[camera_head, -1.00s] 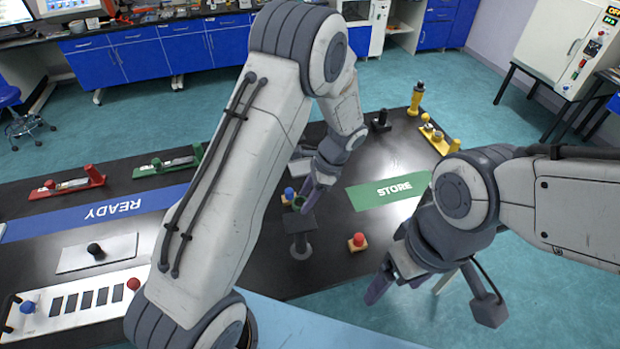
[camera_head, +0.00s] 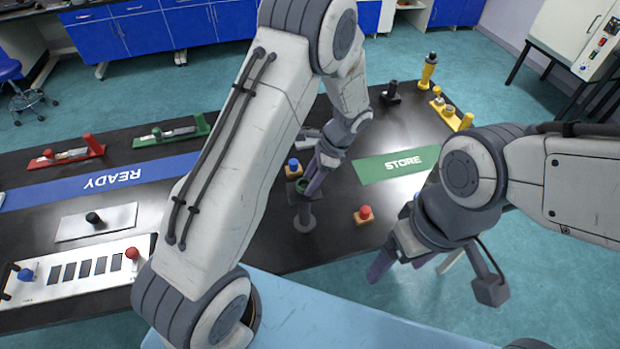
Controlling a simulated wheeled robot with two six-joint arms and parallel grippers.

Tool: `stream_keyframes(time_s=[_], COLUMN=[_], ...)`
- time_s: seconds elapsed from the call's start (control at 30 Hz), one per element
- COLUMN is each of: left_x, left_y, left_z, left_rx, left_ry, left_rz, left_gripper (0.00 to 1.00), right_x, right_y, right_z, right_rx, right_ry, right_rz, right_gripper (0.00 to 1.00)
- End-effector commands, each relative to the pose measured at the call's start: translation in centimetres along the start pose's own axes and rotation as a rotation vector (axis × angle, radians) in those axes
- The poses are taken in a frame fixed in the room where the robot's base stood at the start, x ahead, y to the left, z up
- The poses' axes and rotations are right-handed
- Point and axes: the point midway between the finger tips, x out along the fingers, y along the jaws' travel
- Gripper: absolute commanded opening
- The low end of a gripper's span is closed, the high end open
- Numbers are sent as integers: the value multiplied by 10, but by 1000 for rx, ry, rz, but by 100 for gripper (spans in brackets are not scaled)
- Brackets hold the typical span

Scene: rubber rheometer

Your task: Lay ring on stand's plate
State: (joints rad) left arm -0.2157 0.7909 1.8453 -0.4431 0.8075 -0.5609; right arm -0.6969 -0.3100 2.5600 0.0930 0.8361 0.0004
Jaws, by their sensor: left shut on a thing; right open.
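The stand is a dark post with a round base (camera_head: 304,224) and a small dark plate (camera_head: 293,198) on top, on the black table. My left gripper (camera_head: 309,190) is at the plate, shut on a small dark green ring (camera_head: 301,184). The ring appears at or just over the plate; whether it touches is not clear. The gripper's fingers partly cover the ring and plate. My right gripper (camera_head: 395,268) is open and empty, by the table's right front edge.
A blue-knobbed block (camera_head: 293,165) stands just behind the stand, and a red-knobbed block (camera_head: 364,214) to its right. Red and green holders (camera_head: 172,132) stand at the left back, a white panel (camera_head: 70,274) at the left front.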

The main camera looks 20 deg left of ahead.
Motion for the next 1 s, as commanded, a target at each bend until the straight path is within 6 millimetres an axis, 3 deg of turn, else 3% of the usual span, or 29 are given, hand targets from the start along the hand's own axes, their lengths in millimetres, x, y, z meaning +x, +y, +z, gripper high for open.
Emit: stream_keyframes(time_s=[0.83,0.87,0.93,1.0], left_x=[9,9,9,9], left_y=[0,0,0,0], left_z=[-4,-4,-4,-4], left_rx=[0,0,0,0], left_ry=[0,0,0,0], left_rz=[0,0,0,0], left_gripper=[0,54,81,86], right_x=[7,6,6,6], right_y=[0,0,0,0], right_z=[0,0,0,0], right_rx=[0,0,0,0], right_ry=[0,0,0,0], right_rz=[0,0,0,0], right_gripper=[83,83,83,83])
